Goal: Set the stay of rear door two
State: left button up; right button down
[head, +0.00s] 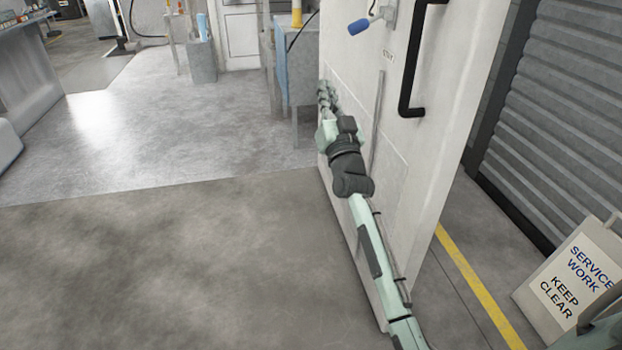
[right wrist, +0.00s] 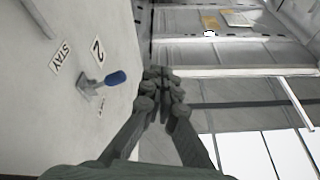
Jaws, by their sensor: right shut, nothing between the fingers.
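The door (head: 440,120) is a tall white panel standing at an angle, with a long black handle (head: 411,60). A stay lever with a blue grip (head: 358,27) sits on its face near a STAY label (head: 388,57). The right wrist view shows the blue grip (right wrist: 115,78) left of my fingers, beside the STAY label (right wrist: 61,57) and a label reading 2 (right wrist: 97,50). My right gripper (head: 324,92) is below the lever, near the door's far edge. In the right wrist view its fingers (right wrist: 158,75) are together and empty, apart from the grip. My left gripper is out of view.
A grey cabinet (head: 302,75) stands just beyond the door edge. A roller shutter (head: 555,110) and a SERVICE WORK KEEP CLEAR sign (head: 570,275) are at the right. The concrete floor (head: 180,270) at left is clear.

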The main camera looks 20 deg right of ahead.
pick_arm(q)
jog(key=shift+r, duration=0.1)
pick_arm(e)
jog(key=s+a+f+n+g+y, duration=0.2)
jog(key=a+f+g, duration=0.1)
jog(key=f, duration=0.6)
jog(key=s+a+f+n+g+y, duration=0.3)
jog(key=f, duration=0.6)
jog(key=shift+s+f, duration=0.15)
jog(key=shift+f, duration=0.15)
